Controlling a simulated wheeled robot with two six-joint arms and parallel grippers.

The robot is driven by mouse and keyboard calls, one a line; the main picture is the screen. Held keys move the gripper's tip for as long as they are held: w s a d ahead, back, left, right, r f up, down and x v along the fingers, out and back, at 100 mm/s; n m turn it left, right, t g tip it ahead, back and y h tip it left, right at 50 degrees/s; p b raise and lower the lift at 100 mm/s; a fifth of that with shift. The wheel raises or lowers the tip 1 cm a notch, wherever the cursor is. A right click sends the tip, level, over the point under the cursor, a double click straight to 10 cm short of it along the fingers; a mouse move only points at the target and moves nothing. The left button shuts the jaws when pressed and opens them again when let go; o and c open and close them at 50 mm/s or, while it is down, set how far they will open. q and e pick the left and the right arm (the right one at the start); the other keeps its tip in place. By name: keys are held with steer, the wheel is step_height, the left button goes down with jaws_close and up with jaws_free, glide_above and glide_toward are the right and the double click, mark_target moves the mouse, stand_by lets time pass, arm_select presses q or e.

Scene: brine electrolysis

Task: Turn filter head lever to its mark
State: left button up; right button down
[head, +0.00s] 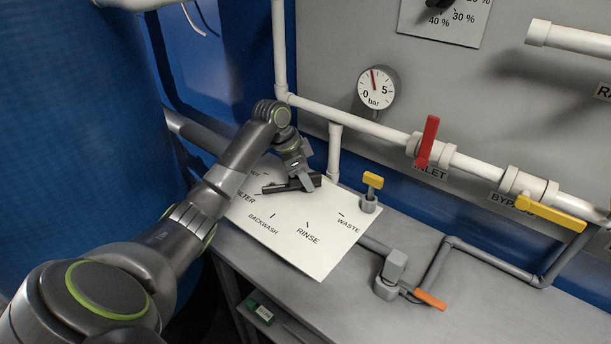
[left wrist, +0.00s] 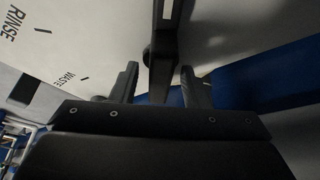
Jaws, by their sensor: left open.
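The filter head plate (head: 322,255) is white, with dark marks labelled FILTER, BACKWASH, RINSE and WASTE; another label is partly hidden by my arm. The black lever (head: 276,188) lies low over the plate's upper part, partly covered by my left gripper (head: 305,182). In the left wrist view, the lever (left wrist: 162,45) runs between the two fingers of my left gripper (left wrist: 162,82). The fingers are open, with a gap showing on each side of the lever. RINSE and WASTE also show on the plate (left wrist: 75,35) there. My right gripper is not in view.
A yellow-handled valve (head: 372,182) stands at the plate's right corner. A grey valve with an orange handle (head: 430,298) sits on the bench (head: 355,315). Behind are white pipes, a red INLET handle (head: 428,142), a yellow bypass handle (head: 550,213) and a pressure gauge (head: 378,87).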

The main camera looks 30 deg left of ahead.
arm_select(q)
steer(key=shift+f, duration=0.15)
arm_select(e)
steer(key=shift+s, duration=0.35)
arm_select(q)
jaws_close()
